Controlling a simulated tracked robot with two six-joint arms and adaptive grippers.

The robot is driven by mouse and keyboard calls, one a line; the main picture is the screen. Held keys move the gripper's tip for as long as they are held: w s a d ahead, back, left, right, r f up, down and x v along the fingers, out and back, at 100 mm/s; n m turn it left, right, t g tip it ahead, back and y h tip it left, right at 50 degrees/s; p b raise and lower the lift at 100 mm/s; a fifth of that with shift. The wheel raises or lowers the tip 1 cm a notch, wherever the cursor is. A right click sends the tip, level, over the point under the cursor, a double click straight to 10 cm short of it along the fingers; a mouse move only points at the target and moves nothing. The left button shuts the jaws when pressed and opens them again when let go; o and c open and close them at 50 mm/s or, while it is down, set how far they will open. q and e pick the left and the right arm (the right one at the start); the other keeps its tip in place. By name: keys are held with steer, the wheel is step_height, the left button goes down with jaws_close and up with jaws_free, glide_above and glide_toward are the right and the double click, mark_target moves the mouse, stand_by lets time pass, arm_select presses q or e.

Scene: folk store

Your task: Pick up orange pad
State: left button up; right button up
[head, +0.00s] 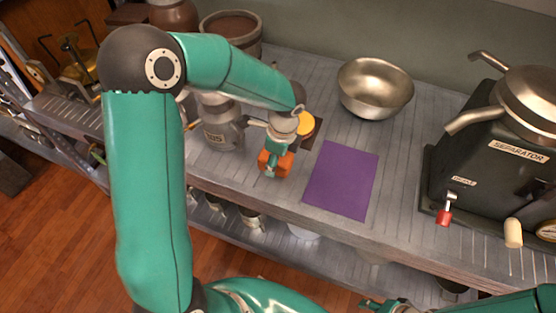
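An orange block-like thing (284,164), which looks like the orange pad, is near the front edge of the grey shelf. My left gripper (270,168) points down right at it and covers part of it. Whether the fingers are closed on it or only in front of it, I cannot tell. My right gripper (374,304) is low at the bottom edge, away from the shelf top, and only partly in view.
A purple mat (341,181) lies right of the orange thing. A yellow round thing (305,124) is on a dark square (315,135) behind. A metal can (222,128), a steel bowl (374,89) and a black separator (500,160) stand around.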

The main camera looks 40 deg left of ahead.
arm_select(q)
step_height(320, 180, up, 20)
steer(key=p, duration=0.2)
steer(key=shift+p, duration=0.35)
steer(key=shift+f, duration=0.15)
